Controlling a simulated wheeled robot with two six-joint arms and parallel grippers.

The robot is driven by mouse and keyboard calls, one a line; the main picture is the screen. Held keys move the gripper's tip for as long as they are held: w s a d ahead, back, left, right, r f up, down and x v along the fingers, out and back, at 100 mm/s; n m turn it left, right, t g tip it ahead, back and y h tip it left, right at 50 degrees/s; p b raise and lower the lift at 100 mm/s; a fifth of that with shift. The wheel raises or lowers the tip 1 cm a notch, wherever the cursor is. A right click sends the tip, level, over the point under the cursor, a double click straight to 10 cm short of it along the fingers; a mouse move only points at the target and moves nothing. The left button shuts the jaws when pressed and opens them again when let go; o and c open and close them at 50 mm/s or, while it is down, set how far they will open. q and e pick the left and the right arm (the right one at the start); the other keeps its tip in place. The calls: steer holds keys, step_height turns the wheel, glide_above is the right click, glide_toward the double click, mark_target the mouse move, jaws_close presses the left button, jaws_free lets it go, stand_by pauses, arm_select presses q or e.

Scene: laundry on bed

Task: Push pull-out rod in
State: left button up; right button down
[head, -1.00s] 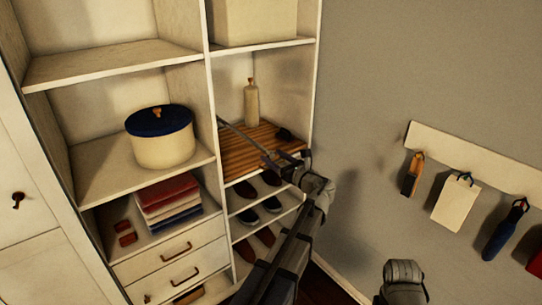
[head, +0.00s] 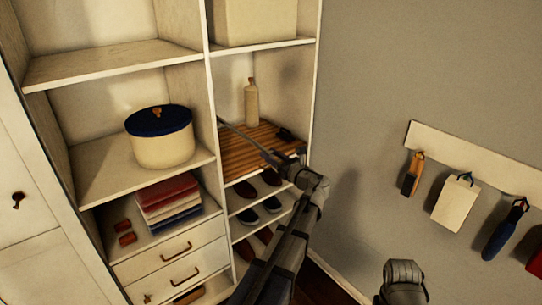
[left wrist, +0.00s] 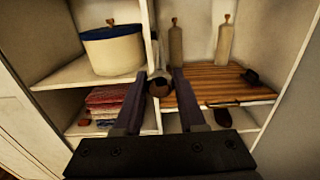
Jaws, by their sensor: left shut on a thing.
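The pull-out rod (head: 240,132) is a thin grey bar that sticks out from the front edge of the wardrobe's upright divider. My left gripper (head: 270,154) is at its outer end, in front of the slatted wooden shelf. In the left wrist view my left gripper (left wrist: 159,90) has its two dark fingers on either side of the rod's round end (left wrist: 159,86) and is shut on it. The rod runs away from the camera there, so its length is mostly hidden behind the end. My right gripper is not in view.
The slatted shelf (head: 240,158) holds a cream bottle (head: 251,103) and a small dark object. Shoes (head: 248,216) lie below. A blue-lidded round box (head: 160,145) and folded cloths (head: 168,198) are left of the divider. A hook rail (head: 470,158) hangs on the right wall.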

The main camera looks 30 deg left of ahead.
mark_target(242, 133)
arm_select(q)
jaws_close()
stand_by(0.7)
steer(key=x, duration=2.6)
steer(key=o, duration=0.9)
jaws_free()
steer(key=shift+c, duration=0.2)
steer(key=shift+v, duration=3.9)
